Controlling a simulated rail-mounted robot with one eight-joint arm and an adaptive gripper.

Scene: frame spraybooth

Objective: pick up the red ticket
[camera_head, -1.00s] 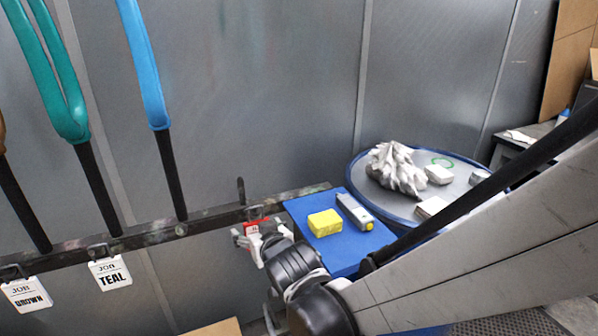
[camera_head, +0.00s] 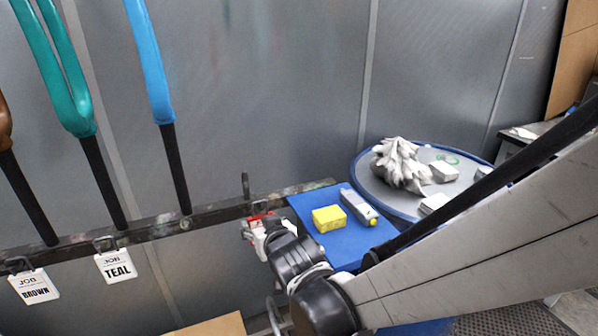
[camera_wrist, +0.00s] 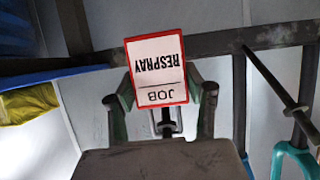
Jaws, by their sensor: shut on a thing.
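The red ticket, a white card with a red border reading JOB RESPRAY, shows upside down in the wrist view (camera_wrist: 158,71). In the head view only a small red part of the ticket (camera_head: 257,217) shows at the rail. My gripper (camera_head: 257,232) is at the ticket, just in front of the rail. In the wrist view my gripper (camera_wrist: 160,95) has a finger on each side of the ticket and is shut on it. Whether the ticket still hangs from its hook I cannot tell.
The dark rail (camera_head: 155,228) carries the TEAL ticket (camera_head: 116,265) and the BROWN ticket (camera_head: 35,286). To the right, a blue mat (camera_head: 345,255) bears a yellow sponge (camera_head: 329,218) and a grey device (camera_head: 358,207). A blue-rimmed drum (camera_head: 357,172) holds a rag.

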